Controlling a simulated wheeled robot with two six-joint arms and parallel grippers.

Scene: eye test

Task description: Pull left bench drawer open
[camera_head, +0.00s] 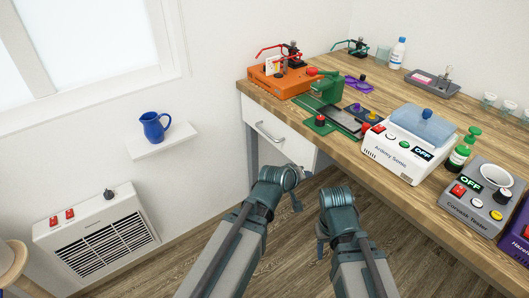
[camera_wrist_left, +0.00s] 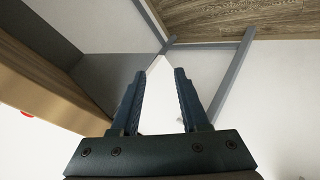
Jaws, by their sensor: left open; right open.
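The left bench drawer (camera_head: 280,148) has a white front with a grey bar handle (camera_head: 268,132), under the left end of the wooden bench (camera_head: 466,228). It looks shut in the head view. My left gripper (camera_head: 297,203) is small and mostly hidden behind its own wrist, below and right of the drawer front. In the left wrist view its two dark fingers (camera_wrist_left: 160,75) are apart with nothing seen between them. My right gripper (camera_head: 320,248) hangs to the right of the left one, partly hidden by its arm, open and away from the drawer.
On the bench stand an orange box (camera_head: 281,80), a green press (camera_head: 325,90), a white device with a blue lid (camera_head: 397,152) and a grey tester (camera_head: 476,206). At left, a wall shelf (camera_head: 160,140) bears a blue jug (camera_head: 154,126), above a white heater (camera_head: 97,237). Floor between is clear.

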